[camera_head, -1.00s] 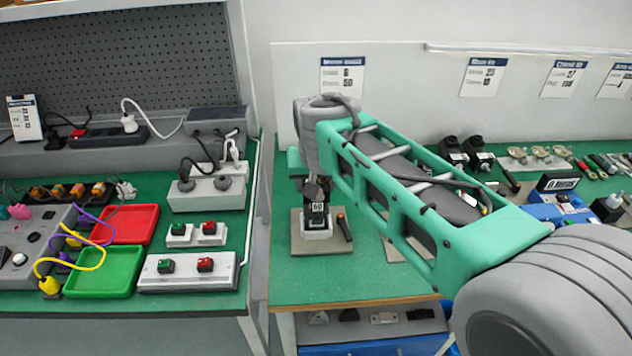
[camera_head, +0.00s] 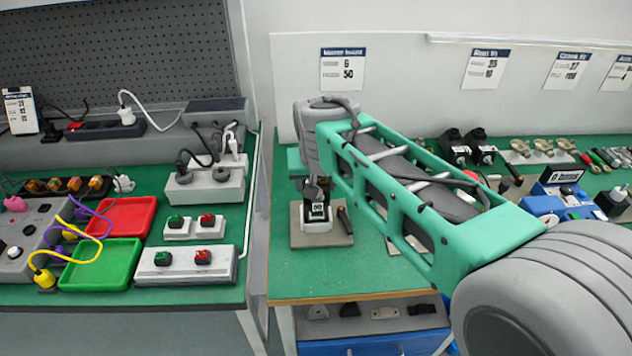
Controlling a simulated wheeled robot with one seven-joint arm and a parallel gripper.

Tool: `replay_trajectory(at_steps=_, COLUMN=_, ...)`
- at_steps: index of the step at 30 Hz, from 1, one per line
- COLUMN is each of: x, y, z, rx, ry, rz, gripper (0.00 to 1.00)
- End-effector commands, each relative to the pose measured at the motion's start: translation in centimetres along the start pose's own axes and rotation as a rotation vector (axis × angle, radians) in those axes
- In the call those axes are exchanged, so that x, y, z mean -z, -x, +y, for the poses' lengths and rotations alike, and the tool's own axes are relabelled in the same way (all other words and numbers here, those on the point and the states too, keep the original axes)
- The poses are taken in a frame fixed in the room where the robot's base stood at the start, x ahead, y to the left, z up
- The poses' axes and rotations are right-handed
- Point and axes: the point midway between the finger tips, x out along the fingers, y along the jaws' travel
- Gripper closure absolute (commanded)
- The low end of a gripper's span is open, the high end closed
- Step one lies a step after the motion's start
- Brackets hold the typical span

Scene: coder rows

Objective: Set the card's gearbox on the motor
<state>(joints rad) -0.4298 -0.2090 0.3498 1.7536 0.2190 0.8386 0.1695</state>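The wall card (camera_head: 343,69) above the bench shows the numbers 6 and 50. Below it, a small dark block with a black-and-white label (camera_head: 318,211), seemingly the gearbox, sits down in a white stand (camera_head: 316,226) on a grey-beige mat (camera_head: 318,241). I cannot make out the motor apart from these pieces. My gripper (camera_head: 318,188) is directly above the labelled block, at or touching its top. The arm hides part of the gripper, and its fingers are too small and dark to tell open from shut.
A dark rod with an orange tip (camera_head: 344,219) lies right beside the stand. Two black labelled units (camera_head: 480,147) stand farther right, near a blue box (camera_head: 560,202). A left bench holds a red tray (camera_head: 125,216) and green tray (camera_head: 100,264). The front of the middle bench is clear.

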Motion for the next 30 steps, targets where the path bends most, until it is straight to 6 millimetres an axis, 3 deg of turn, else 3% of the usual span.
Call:
replay_trajectory(at_steps=20, x=-0.13, y=-0.36, z=-0.01, rx=0.001, ry=0.000, rz=0.002, gripper=0.91)
replay_trajectory(at_steps=21, x=-0.13, y=-0.36, z=-0.01, rx=0.001, ry=0.000, rz=0.002, gripper=0.45)
replay_trajectory(at_steps=30, x=-0.19, y=-0.41, z=-0.01, rx=0.000, ry=0.000, rz=0.001, gripper=0.20)
